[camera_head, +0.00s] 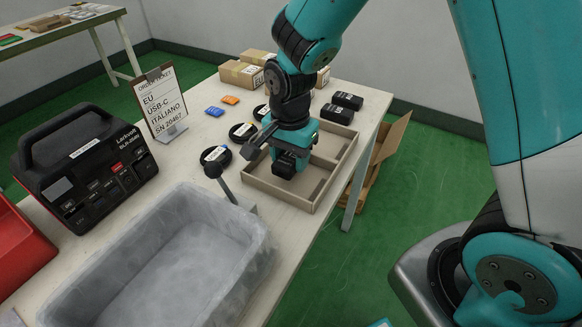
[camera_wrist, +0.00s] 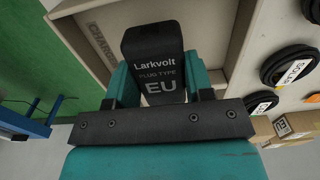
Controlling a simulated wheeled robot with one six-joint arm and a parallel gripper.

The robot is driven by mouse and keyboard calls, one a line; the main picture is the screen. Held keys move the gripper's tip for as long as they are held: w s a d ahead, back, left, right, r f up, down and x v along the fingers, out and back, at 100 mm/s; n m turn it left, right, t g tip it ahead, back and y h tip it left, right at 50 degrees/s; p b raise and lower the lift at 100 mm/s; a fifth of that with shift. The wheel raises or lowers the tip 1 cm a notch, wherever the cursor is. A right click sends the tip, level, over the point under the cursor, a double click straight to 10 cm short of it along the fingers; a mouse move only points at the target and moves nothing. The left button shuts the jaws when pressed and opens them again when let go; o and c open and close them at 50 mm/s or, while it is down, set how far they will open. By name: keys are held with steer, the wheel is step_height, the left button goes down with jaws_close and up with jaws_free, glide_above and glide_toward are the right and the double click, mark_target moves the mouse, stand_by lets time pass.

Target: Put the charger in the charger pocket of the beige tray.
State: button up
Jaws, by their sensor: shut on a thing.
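My gripper (camera_head: 287,158) is shut on a black charger (camera_wrist: 155,45) marked Larkvolt, plug type EU. The wrist view shows the charger between my two teal fingers (camera_wrist: 160,85). The beige tray (camera_head: 277,194) lies on the table under my gripper, and its divided compartments show beside the arm. In the wrist view, a pocket label reading "CHARG..." (camera_wrist: 102,43) lies just left of the charger, partly hidden. The charger is over or in that labelled pocket; I cannot tell whether it touches the tray floor.
Two black chargers (camera_head: 342,106) stand behind the tray. Several coiled cables (camera_head: 216,155) lie left of it. A grey bin (camera_head: 165,262), a black power station (camera_head: 85,165) and an order ticket (camera_head: 160,98) reading EU, USB-C stand on the table. An open cardboard box (camera_head: 387,140) is beyond the table's right edge.

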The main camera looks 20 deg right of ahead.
mark_target(290, 168)
steer(key=shift+f, duration=1.55)
steer(key=shift+f, duration=0.2)
steer(key=o, duration=1.1)
steer(key=shift+r, duration=0.15)
